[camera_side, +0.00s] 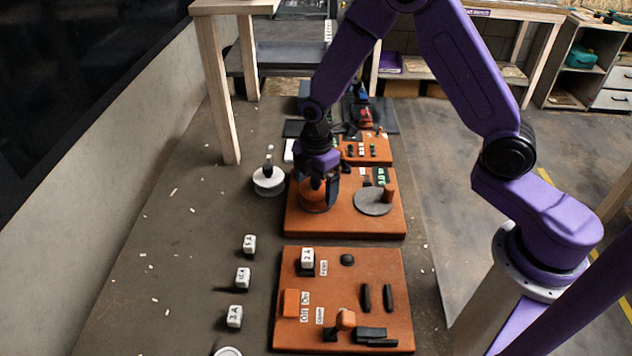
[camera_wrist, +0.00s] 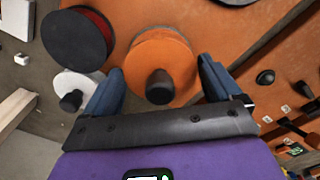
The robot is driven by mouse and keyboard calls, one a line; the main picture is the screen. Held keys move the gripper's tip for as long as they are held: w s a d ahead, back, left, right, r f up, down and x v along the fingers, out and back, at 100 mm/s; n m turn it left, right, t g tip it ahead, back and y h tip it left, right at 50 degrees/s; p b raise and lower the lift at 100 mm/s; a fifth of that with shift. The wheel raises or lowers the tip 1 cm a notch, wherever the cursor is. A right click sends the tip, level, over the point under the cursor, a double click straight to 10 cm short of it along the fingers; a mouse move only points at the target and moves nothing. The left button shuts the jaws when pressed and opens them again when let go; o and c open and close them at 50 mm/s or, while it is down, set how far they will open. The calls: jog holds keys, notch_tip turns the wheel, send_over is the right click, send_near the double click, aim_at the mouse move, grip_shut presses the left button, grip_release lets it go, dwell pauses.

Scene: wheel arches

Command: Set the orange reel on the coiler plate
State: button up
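The orange reel (camera_side: 313,197) sits on the left part of the middle orange board, partly hidden by my gripper in the side view. In the wrist view the orange reel (camera_wrist: 172,50) has a pale rim and a dark central knob. My gripper (camera_side: 327,200) is directly over it, pointing down. In the wrist view its blue fingers (camera_wrist: 160,85) stand apart on either side of the knob, with visible gaps. A flat grey round plate (camera_side: 372,202), apparently the coiler plate, lies right of the reel with no reel on it. A brown-orange post stands by its edge.
A white reel (camera_side: 268,181) with a black knob stands left of the board. A dark disc with a red part (camera_wrist: 78,38) shows in the wrist view. Several white blocks (camera_side: 243,277) stand at the left. A nearer orange board (camera_side: 345,330) carries small fixtures.

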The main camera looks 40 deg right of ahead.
notch_tip(320, 180, up, 16)
jog(key=s+d+m, duration=0.1)
jog(key=s+m, duration=0.1)
jog(key=s, duration=0.7)
jog(key=s+d+m, duration=0.1)
jog(key=s+d, duration=0.1)
jog(key=s, duration=0.7)
jog(key=s+d+m, duration=0.2)
jog(key=s, duration=0.8)
jog(key=shift+s+d+r+m, duration=0.1)
jog(key=shift+d+r+m, duration=0.1)
jog(key=shift+m, duration=0.1)
jog(key=shift+c, duration=0.2)
